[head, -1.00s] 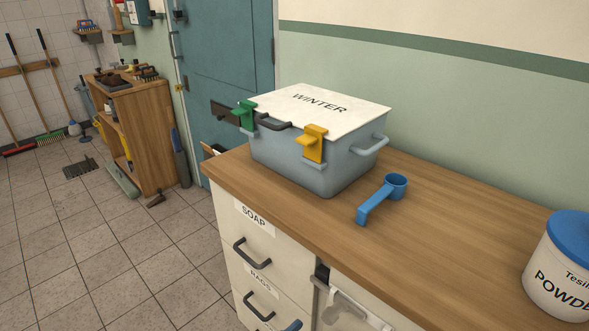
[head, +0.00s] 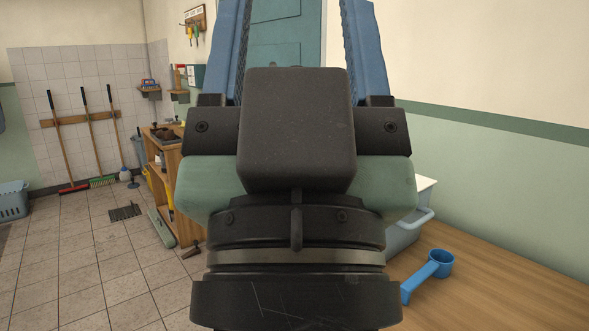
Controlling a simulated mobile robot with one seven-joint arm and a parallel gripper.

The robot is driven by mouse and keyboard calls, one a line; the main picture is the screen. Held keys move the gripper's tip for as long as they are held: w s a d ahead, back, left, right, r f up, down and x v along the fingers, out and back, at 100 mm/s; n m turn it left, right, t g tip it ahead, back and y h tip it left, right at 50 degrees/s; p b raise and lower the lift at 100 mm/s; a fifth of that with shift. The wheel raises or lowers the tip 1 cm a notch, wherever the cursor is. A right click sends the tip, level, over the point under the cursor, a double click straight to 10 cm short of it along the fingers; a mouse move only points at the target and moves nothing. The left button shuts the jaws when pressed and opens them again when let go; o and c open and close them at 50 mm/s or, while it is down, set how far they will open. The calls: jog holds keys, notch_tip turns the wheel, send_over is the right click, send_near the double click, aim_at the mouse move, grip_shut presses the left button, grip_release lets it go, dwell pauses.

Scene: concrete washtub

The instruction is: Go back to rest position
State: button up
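My gripper (head: 302,30) fills the middle of the head view, close to the camera and pointing up and away. Its two blue fingers are spread wide apart, with only the teal door seen between them. The fingertips run out past the top edge. The grey tub (head: 404,236) stands on the wooden counter behind my gripper. Only its right end, a handle and a strip of the white lid show; the clips on it are hidden. A blue scoop (head: 428,273) lies on the counter to the right, apart from my gripper.
The wooden counter (head: 490,285) runs along the green and cream wall at right. A wooden shelf unit (head: 163,185) stands at left of the gripper. Brooms (head: 98,140) hang on the tiled wall. A blue-grey basket (head: 12,199) sits at far left. The tiled floor at left is mostly clear.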

notch_tip(320, 180, up, 24)
jog(key=p, duration=2.4)
jog(key=shift+a+r, duration=0.1)
